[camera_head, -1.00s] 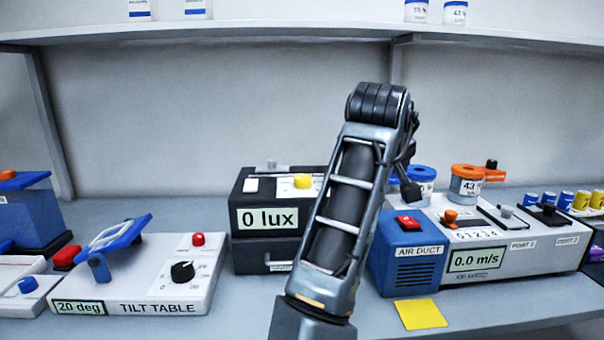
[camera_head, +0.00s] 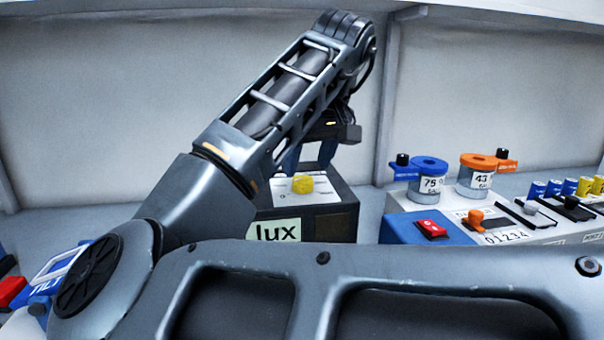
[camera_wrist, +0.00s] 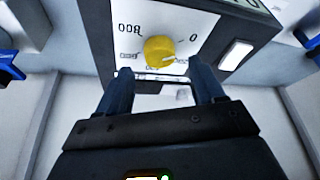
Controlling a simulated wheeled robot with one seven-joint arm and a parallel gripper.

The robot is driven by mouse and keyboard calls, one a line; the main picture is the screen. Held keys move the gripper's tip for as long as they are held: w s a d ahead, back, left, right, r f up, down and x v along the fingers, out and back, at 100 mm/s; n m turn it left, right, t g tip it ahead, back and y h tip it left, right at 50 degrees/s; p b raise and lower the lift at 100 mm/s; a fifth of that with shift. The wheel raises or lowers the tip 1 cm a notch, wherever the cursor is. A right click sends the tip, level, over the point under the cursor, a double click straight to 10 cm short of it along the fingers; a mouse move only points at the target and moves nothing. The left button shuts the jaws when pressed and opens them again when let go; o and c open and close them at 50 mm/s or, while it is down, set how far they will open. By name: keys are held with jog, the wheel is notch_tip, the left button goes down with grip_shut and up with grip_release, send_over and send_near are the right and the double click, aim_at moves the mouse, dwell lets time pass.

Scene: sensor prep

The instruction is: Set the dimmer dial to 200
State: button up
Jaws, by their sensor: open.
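The dimmer dial is a yellow knob (camera_head: 303,184) on the white top plate of the dark lux box (camera_head: 335,222). In the wrist view the yellow knob (camera_wrist: 160,51) sits on a scale where 800 and 0 can be read; the mark between them is too small to read. My gripper (camera_wrist: 166,76) is open, its two blue fingers apart and pointing at the dial plate, with the knob just beyond the fingertips. It appears not to touch the knob.
A white switch (camera_wrist: 236,55) sits beside the dial plate. The air duct unit with a red switch (camera_head: 431,229) and the orange and blue lidded jars (camera_head: 476,175) stand to the right. The tilt table (camera_head: 42,290) is mostly hidden at the lower left.

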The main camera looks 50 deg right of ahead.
aim_at(302, 178)
jog(key=shift+x, duration=1.9)
jog(key=shift+c, duration=0.4)
jog(key=c, duration=1)
jog(key=shift+o, duration=0.2)
jog(key=shift+m, duration=0.5)
jog(key=m+h+p, duration=0.1)
jog(key=m, duration=0.1)
jog(key=m+g+h+p, duration=0.1)
jog(key=m+p, duration=0.1)
jog(key=m, duration=0.1)
jog(key=shift+a+r+m, duration=0.1)
jog(key=shift+a+m, duration=0.05)
jog(key=shift+m, duration=0.15)
jog(key=m+g+p, duration=0.1)
jog(key=m, duration=0.1)
jog(key=m+h+p, duration=0.1)
jog(key=m, duration=0.2)
jog(key=shift+w+a+g, duration=0.1)
jog(key=shift+w+g, duration=0.1)
jog(key=shift+g, duration=0.2)
jog(key=shift+m, duration=0.3)
